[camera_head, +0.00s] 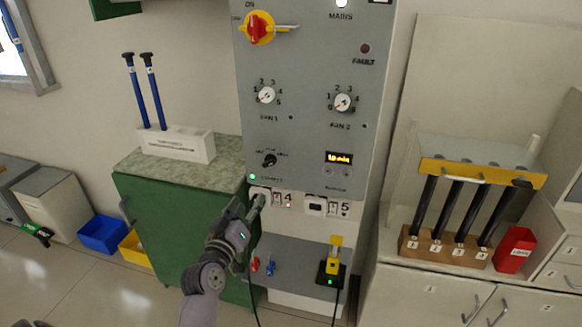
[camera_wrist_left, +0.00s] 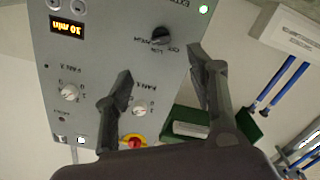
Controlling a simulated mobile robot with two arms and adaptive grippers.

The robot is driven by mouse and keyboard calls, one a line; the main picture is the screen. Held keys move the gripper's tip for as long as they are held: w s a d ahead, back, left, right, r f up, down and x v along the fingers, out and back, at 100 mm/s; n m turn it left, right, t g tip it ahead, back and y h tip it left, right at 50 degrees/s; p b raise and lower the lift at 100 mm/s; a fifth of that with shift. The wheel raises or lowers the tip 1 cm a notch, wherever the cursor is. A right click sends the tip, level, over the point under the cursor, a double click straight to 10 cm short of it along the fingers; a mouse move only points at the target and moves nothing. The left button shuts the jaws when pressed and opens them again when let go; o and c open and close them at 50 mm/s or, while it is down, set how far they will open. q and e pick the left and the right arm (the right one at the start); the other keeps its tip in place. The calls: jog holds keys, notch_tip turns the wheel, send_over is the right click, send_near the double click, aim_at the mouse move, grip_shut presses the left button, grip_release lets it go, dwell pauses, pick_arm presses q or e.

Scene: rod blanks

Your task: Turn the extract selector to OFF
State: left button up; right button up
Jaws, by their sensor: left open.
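The extract selector (camera_head: 269,160) is a small black knob low on the left of the grey control panel (camera_head: 310,120). Its setting is too small to read. In the left wrist view the selector (camera_wrist_left: 161,38) shows with OFF, LOW and HIGH lettering beside it. My left gripper (camera_head: 256,204) is just below the selector in the head view, in front of the panel's lower edge. In the left wrist view its fingers (camera_wrist_left: 160,75) are spread, empty and apart from the knob. My right gripper is out of view.
Two fan knobs (camera_head: 266,95) (camera_head: 342,102) and a red and yellow main switch (camera_head: 258,28) sit higher on the panel. A lit timer display (camera_head: 339,158) is right of the selector. A green cabinet (camera_head: 165,205) stands left, and a rod rack (camera_head: 445,247) right.

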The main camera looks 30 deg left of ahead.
aim_at(268, 166)
pick_arm(q)
jog(key=p+x, duration=0.1)
jog(key=x, duration=1.6)
jog(key=shift+w+a+r+p, duration=0.1)
jog(key=shift+a+p, duration=0.15)
jog(key=shift+p, duration=0.15)
jog(key=c, duration=1.2)
jog(key=shift+o, duration=0.2)
